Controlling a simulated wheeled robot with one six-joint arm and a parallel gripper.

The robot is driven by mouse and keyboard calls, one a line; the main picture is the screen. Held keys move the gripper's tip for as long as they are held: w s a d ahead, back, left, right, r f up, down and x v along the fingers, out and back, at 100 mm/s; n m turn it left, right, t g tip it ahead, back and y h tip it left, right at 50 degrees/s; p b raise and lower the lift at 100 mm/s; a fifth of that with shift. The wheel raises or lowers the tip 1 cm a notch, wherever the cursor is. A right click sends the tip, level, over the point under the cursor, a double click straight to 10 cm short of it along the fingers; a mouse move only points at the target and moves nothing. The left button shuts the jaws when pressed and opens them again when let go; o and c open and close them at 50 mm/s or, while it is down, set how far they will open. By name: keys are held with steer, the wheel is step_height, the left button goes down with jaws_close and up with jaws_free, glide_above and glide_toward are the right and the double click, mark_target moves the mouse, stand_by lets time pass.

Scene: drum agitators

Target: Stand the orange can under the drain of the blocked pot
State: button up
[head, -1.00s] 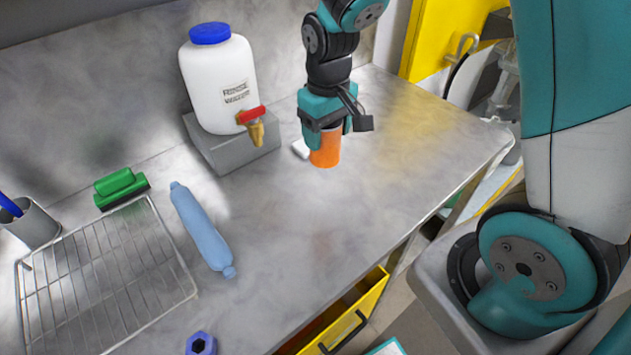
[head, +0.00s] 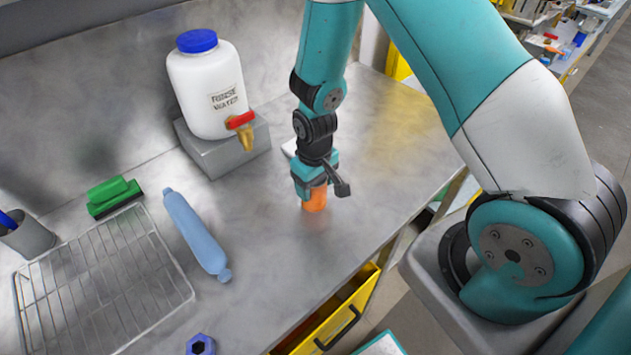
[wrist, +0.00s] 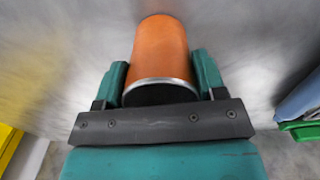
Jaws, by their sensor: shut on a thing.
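My gripper (head: 314,186) is shut on the orange can (head: 315,200), to the right of the rinse-water container on the grey bench. In the wrist view the can (wrist: 160,52) sits between the two teal fingers, its silver-rimmed dark end toward the camera. In the head view it looks upright; I cannot tell whether its bottom touches the bench.
A white rinse-water container (head: 208,90) with a red-handled tap stands on a grey block (head: 213,155). A blue bottle (head: 197,235), green brush (head: 113,195), wire rack (head: 100,285) and blue nut (head: 200,345) lie to the left. A yellow drawer (head: 340,320) is open below the front edge.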

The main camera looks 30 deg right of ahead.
steer(key=shift+f, duration=0.1)
steer(key=o, duration=0.9)
